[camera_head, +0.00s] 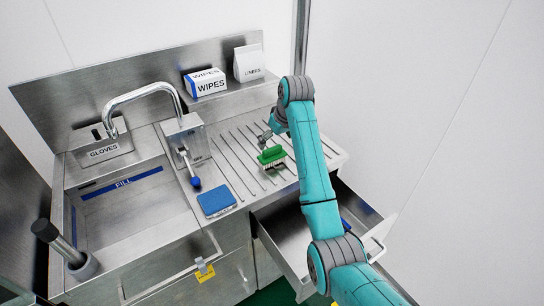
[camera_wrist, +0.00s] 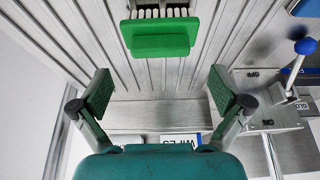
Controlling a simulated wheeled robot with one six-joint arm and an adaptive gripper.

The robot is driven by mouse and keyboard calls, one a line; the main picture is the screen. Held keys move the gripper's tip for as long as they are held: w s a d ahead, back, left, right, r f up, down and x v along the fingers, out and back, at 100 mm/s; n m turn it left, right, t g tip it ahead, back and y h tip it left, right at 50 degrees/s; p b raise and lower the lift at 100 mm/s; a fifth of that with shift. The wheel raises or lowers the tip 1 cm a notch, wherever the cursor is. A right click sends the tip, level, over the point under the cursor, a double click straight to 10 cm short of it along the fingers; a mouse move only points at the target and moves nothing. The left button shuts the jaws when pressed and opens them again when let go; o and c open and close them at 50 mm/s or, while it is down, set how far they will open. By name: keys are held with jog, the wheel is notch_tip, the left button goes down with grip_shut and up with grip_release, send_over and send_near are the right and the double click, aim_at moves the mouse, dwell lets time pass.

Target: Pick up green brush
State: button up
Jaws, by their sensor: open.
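The green brush (camera_head: 271,155) lies on the grooved steel drainboard (camera_head: 232,163), right of the sink. In the wrist view the brush (camera_wrist: 160,45) shows at the top centre, with its pale bristles at the upper edge. My gripper (camera_wrist: 159,93) is open, its two green-padded fingers spread wide, with nothing between them. The brush sits ahead of the fingertips and roughly centred between them, apart from both. In the head view my gripper (camera_head: 266,137) is small and partly hidden by my arm, just behind the brush.
A blue sponge (camera_head: 216,200) lies at the drainboard's front left. The wipes box (camera_head: 206,83) and liners box (camera_head: 248,63) stand on the back ledge. The tap (camera_head: 140,95) and blue-knobbed lever (camera_head: 190,165) are left. An open drawer (camera_head: 290,240) juts out below.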

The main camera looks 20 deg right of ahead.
aim_at(272, 148)
jog(key=shift+x, duration=2.75)
jog(key=c, duration=1.1)
jog(key=shift+r, duration=0.1)
